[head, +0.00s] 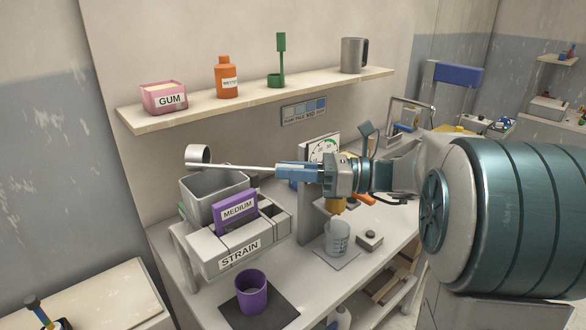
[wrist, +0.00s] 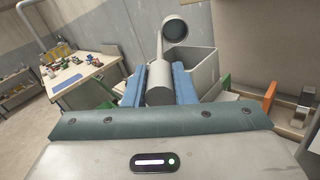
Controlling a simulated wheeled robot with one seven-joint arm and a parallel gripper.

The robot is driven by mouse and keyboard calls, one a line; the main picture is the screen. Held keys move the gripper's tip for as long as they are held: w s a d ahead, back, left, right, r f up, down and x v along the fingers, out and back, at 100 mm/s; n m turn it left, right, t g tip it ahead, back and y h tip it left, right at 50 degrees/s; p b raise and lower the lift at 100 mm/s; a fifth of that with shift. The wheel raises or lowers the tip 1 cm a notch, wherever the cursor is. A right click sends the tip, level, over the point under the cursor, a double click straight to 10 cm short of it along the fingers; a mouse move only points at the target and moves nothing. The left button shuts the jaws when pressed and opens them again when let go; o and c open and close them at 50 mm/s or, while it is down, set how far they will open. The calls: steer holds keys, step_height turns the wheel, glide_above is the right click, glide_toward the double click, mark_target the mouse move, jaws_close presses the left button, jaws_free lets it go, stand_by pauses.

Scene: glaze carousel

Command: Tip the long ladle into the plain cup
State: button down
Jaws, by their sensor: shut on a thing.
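My gripper (head: 283,171) is shut on the long ladle (head: 235,165) by its handle end. The ladle's pale handle reaches left and its round cup (head: 198,155) hangs over or just beyond the grey open bin (head: 205,190). In the wrist view the blue fingers (wrist: 160,86) clasp the thick handle end, and the ladle's cup (wrist: 174,33) faces the camera with a dark inside. I cannot tell what it holds. A purple cup (head: 252,292) without markings stands upright on a dark mat (head: 276,317), below and apart from the ladle. A clear beaker with markings (head: 337,238) stands behind it, right.
The STRAIN box (head: 240,252) and purple MEDIUM box (head: 235,213) stand beside the bin. A dial stand (head: 322,148) rises behind my gripper. The shelf (head: 255,101) above bears a pink GUM box, an orange bottle, a green ladle and a steel mug.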

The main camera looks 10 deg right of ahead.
steer(key=w+a+r+g+h+p, duration=0.1)
steer(key=a+r+h+p, duration=0.25)
steer(key=r+p, duration=0.4)
steer(key=a+r+g+h+p, duration=0.1)
steer(key=a+r+h+p, duration=0.1)
steer(key=r+h+p, duration=0.35)
steer(key=w+a+r+h+p, duration=0.1)
steer(key=a+r+h+p, duration=0.2)
steer(key=a, duration=0.4)
steer(key=w+a+r+g+h+p, duration=0.1)
steer(key=w+a+r+h+p, duration=0.1)
steer(key=a+r+h+p, duration=0.2)
steer(key=a+h+p, duration=0.2)
steer(key=a, duration=0.1)
steer(key=shift+a+r+g+p, duration=0.15)
steer(key=shift+g+p, duration=0.15)
steer(key=shift+p, duration=0.05)
stand_by(1.8)
